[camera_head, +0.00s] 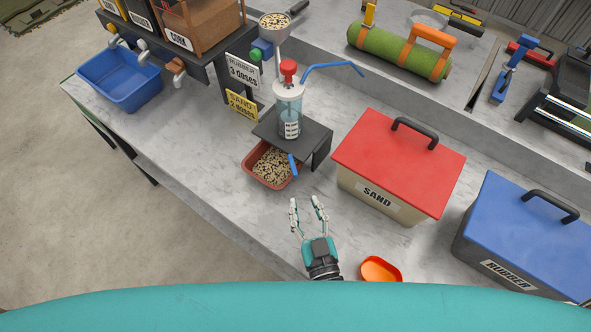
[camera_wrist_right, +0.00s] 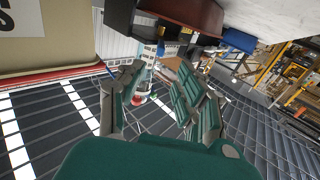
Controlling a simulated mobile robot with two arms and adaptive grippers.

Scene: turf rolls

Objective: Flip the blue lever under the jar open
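The clear jar (camera_head: 290,112) with a red top stands upright on a dark stand (camera_head: 316,141). The blue lever (camera_head: 293,165) hangs tilted below the front of the stand, by the right side of a red tray (camera_head: 249,172) of grain. My right gripper (camera_head: 308,201) is open and empty over the table, in front of the lever and apart from it. Its spread fingers also show in the wrist view (camera_wrist_right: 160,82), where I cannot make out the lever for certain. My left gripper is not in view.
A sand box with a red lid (camera_head: 395,155) stands right of the stand, and a blue-lidded rubber box (camera_head: 530,230) farther right. An orange dish (camera_head: 380,270) lies near the front edge. A blue bin (camera_head: 122,82) is at the left. The table left of my gripper is clear.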

